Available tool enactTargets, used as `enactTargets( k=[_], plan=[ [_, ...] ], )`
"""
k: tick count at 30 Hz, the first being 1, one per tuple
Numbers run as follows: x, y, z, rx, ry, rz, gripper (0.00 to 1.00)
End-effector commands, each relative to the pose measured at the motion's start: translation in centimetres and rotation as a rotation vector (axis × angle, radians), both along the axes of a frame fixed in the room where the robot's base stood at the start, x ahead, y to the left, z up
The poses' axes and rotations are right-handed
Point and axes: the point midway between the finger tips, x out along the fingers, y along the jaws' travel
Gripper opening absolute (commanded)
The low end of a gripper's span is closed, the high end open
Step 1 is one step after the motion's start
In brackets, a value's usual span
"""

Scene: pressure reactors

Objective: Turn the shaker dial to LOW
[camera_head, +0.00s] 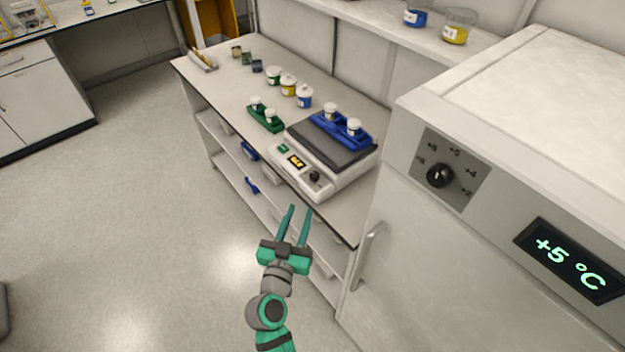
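The shaker (345,172) is a white box with a dark top plate, standing on the bench near its front edge. Its front panel has a green button (283,149), a small lit yellow display (297,161) and a black dial (314,176) at the right end. The dial's pointer and labels are too small to read. A blue rack (341,130) with two white-capped vessels sits on the plate. My gripper (299,209) is open and empty, its two green fingers apart, in front of and below the dial, not touching it.
A white fridge (440,255) with its own black knob (440,175) and a "+5 °C" display (570,262) stands close at right. A green rack (266,118) and several capped jars (289,86) stand on the bench (225,84). The floor at left is clear.

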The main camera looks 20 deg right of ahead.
Motion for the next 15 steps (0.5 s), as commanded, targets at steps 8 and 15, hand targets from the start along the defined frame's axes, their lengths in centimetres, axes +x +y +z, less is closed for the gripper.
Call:
enactTargets(
  k=[8,15],
  plan=[
    [1.7,-1.6,1.6,0.0,-0.036,-0.047,0.31],
    [4.8,-3.8,1.7,-0.001,-0.035,-0.046,0.31]
  ],
)
